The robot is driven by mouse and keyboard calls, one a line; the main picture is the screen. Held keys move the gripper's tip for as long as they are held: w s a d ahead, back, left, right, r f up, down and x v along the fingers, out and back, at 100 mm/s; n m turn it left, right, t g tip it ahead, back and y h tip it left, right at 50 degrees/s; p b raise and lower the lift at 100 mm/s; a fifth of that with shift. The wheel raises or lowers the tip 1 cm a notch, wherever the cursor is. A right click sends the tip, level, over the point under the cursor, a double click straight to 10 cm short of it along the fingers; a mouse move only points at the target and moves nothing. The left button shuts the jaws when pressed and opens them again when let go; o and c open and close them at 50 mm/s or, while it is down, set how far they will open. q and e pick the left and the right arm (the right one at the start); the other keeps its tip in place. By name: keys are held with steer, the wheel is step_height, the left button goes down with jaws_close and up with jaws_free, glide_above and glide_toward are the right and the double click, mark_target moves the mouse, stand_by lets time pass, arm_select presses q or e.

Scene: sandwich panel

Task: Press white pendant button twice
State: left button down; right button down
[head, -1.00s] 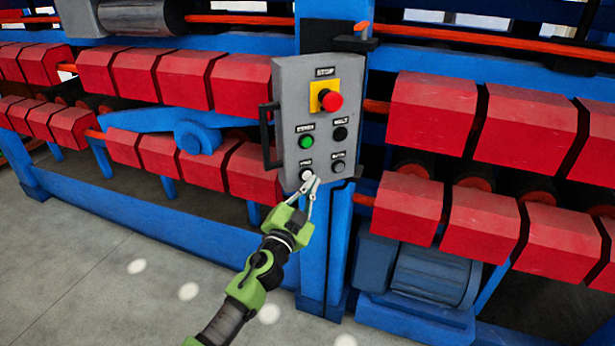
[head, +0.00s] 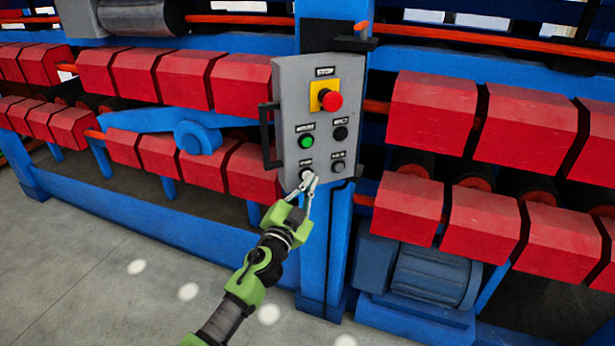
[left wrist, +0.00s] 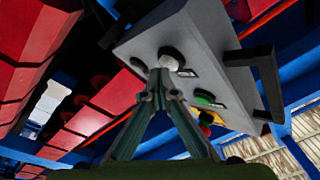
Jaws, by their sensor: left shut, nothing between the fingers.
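The white pendant button (head: 306,174) is at the lower left of the grey control panel (head: 290,95). It also shows in the left wrist view (left wrist: 168,64), just beyond the fingertips. My left gripper (head: 309,181) is shut and empty, its fingertips at the white button's lower right edge in the head view. In the left wrist view the closed fingertips (left wrist: 160,76) overlap the button's lower edge. I cannot tell whether they touch it or whether it is pressed in. My right gripper is not in view.
Above the white button is a green button (head: 306,141); black (head: 340,133) and grey (head: 338,166) buttons are to the right. A red stop button (head: 332,101) sits on a yellow plate. A dark handle (head: 266,138) juts from the panel's left side. Red rollers flank the blue post.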

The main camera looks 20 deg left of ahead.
arm_select(q)
steer(key=shift+w+a, duration=0.3)
stand_by(0.7)
steer(key=shift+s+d, duration=0.55)
steer(key=shift+s, duration=0.05)
steer(key=s+d, duration=0.1)
steer(key=s, duration=0.1)
steer(key=s+d, duration=0.1)
steer(key=d, duration=0.1)
steer(key=shift+s+d, duration=0.2)
steer(key=shift+s, duration=0.15)
stand_by(0.8)
